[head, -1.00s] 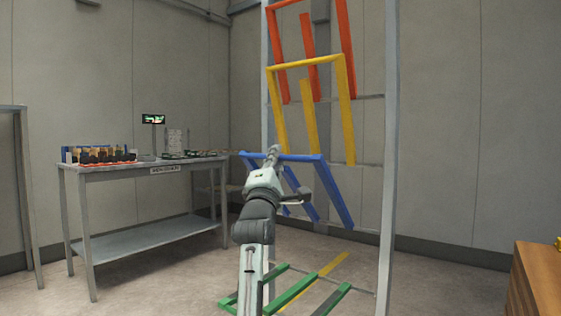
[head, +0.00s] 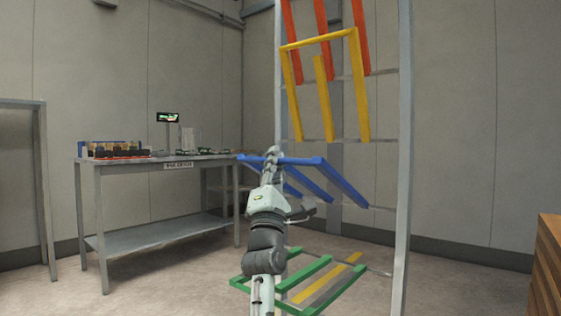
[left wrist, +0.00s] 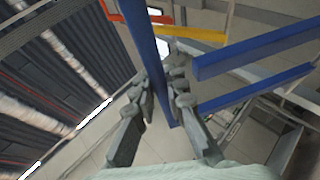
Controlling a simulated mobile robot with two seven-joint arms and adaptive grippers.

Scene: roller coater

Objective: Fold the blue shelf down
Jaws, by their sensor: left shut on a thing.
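The blue shelf (head: 340,182) is a frame of blue bars hinged on a grey upright rack. It slopes, with its front bar higher than its rear ends at the rack. In the left wrist view the two fingers (left wrist: 167,90) lie on either side of the blue front bar (left wrist: 146,50). Part of the blue shelf is hidden behind my left gripper. My right gripper is not in view.
Yellow (head: 352,85) and red (head: 359,40) shelves are tilted up above the blue one. A green shelf (head: 318,268) lies low, with a yellow bar. A workbench (head: 150,166) with small items stands left. A wooden cabinet (head: 546,262) is at the right edge.

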